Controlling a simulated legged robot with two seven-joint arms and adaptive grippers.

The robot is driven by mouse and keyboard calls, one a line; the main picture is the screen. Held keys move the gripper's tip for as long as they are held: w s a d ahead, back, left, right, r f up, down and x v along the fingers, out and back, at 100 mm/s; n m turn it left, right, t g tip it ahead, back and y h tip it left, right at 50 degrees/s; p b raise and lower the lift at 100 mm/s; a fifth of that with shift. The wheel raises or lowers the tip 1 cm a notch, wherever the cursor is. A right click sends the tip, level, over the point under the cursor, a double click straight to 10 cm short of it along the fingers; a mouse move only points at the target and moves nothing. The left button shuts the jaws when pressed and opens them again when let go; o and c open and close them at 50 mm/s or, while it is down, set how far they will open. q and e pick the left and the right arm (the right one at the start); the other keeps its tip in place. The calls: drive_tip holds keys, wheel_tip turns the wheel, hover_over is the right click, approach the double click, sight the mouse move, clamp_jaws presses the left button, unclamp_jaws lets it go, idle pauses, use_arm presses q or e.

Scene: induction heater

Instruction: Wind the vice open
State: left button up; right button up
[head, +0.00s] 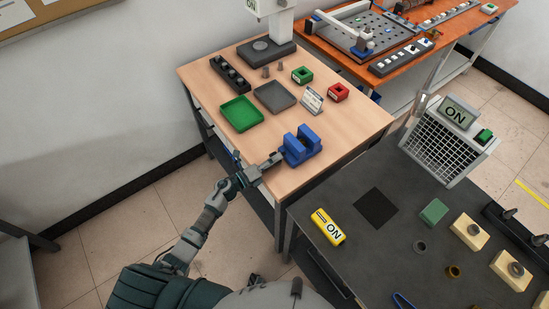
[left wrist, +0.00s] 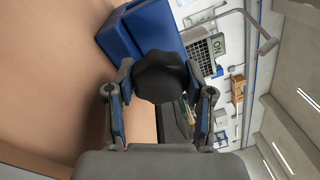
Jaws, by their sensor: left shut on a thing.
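The blue vice (head: 301,146) sits near the front right corner of the wooden table (head: 345,125). In the left wrist view the vice (left wrist: 150,32) is a blue block behind a dark knob-like handle (left wrist: 162,77). My left gripper (head: 275,160) is at the vice's left side. In the left wrist view its two fingers (left wrist: 162,90) lie on either side of the dark handle and are shut on it. My right gripper is not in view.
A green tray (head: 242,114), a grey tray (head: 275,97), a small sign (head: 312,100) and red (head: 338,92) and green (head: 302,75) blocks share the table. A dark workbench (head: 400,260) stands at the right with a yellow ON box (head: 328,227). The wood left of the vice is clear.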

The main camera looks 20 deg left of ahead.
use_arm(q)
drive_tip(key=n+p, duration=0.1)
drive_tip(key=n, duration=0.2)
drive_tip(key=n+p, duration=0.1)
drive_tip(key=n, duration=0.2)
drive_tip(key=shift+w+a+r+t+y+p, duration=0.1)
drive_tip(key=shift+a+r+t+y+p, duration=0.1)
drive_tip(key=shift+t+y+p, duration=0.15)
drive_tip(key=n+p, duration=0.2)
drive_tip(key=n, duration=0.3)
drive_tip(key=shift+y, duration=0.35)
drive_tip(key=n+p, duration=0.1)
drive_tip(key=n, duration=0.1)
drive_tip(key=n+p, duration=0.1)
drive_tip(key=n, duration=0.1)
drive_tip(key=n+p, duration=0.1)
drive_tip(key=n, duration=0.1)
drive_tip(key=shift+d+f+y, duration=0.1)
drive_tip(key=shift+f+y, duration=0.2)
drive_tip(key=shift+y, duration=0.1)
drive_tip(key=shift+n, duration=0.6)
drive_tip(key=shift+s+f+p, duration=0.2)
drive_tip(key=shift+s+p, duration=0.05)
drive_tip(key=shift+p, duration=0.05)
drive_tip(key=o, duration=1)
drive_tip(key=shift+o, duration=0.8)
drive_tip(key=shift+w, duration=0.2)
drive_tip(key=shift+r, duration=0.1)
